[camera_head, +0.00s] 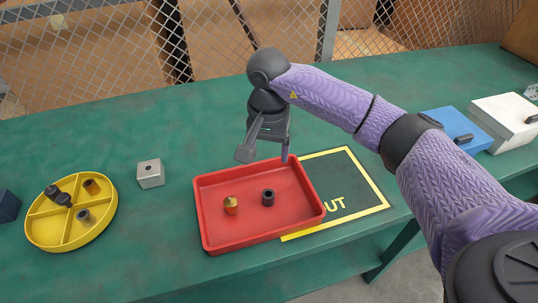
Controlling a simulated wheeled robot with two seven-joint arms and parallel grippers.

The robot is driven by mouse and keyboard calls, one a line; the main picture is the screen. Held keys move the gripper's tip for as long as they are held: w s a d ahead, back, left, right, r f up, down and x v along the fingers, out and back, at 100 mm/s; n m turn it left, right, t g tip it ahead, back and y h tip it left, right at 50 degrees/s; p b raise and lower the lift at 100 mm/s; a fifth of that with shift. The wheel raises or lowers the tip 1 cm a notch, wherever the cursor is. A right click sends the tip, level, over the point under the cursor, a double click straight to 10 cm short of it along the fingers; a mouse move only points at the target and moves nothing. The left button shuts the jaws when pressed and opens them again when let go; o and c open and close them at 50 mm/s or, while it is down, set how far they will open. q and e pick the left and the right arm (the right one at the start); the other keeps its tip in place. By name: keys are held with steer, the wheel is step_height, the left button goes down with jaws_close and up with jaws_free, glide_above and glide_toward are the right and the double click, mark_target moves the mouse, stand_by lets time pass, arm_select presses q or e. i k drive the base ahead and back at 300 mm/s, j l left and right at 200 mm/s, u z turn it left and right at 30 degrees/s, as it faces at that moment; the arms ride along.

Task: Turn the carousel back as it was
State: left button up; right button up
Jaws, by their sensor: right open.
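The carousel is a round yellow tray (37,232) at the left of the green table, split by walls into compartments. One compartment holds a brown-orange part (91,186), another a dark grey cylinder (83,215). Black parts (58,195) lie in the compartment at the upper left. My right gripper (265,156) is open and empty, pointing down over the back edge of the red tray, far to the right of the carousel. My left gripper is not in view.
The red tray (219,238) holds an orange-brass part (231,205) and a dark cylinder (268,197). A grey metal block (150,174) stands between carousel and tray. A yellow-outlined OUT mat (355,184) lies right of the tray. Blue (450,122) and white (505,118) boxes stand further right.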

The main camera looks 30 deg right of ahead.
mark_target(52, 226)
steer(key=i+j+u, duration=0.1)
steer(key=j+u, duration=0.15)
steer(key=u, duration=0.15)
steer(key=i+j+u, duration=0.1)
steer(key=j+u, duration=0.15)
steer(key=u, duration=0.15)
steer(key=i+j+u, duration=0.2)
steer(key=u, duration=0.2)
